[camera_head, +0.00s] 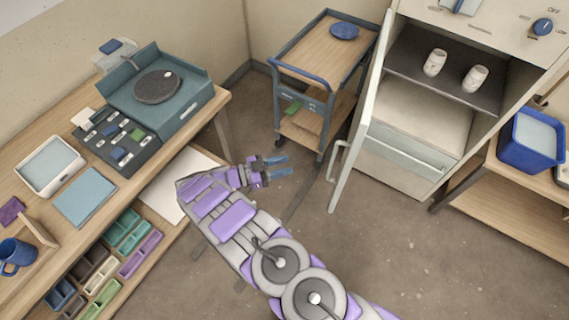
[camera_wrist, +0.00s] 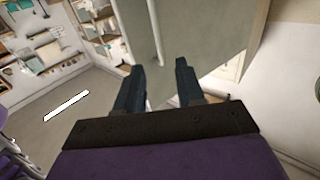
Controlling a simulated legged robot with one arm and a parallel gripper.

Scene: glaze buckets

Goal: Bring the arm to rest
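My gripper (camera_head: 286,167) is at the end of my purple and grey arm, which reaches up and left over the floor in the head view. Its two blue fingers are spread apart with nothing between them. In the wrist view the gripper (camera_wrist: 158,85) also shows both dark fingers apart and empty. The gripper is in the gap between the workbench and the open cabinet door (camera_head: 362,110), touching neither in the head view.
The workbench (camera_head: 205,113) on the left carries a turntable device, tiles and a blue mug (camera_head: 17,256). A trolley (camera_head: 308,50) with a blue plate (camera_head: 344,31) stands behind. The open cabinet holds two white cups. A blue bucket (camera_head: 531,140) stands at right. Floor in front is clear.

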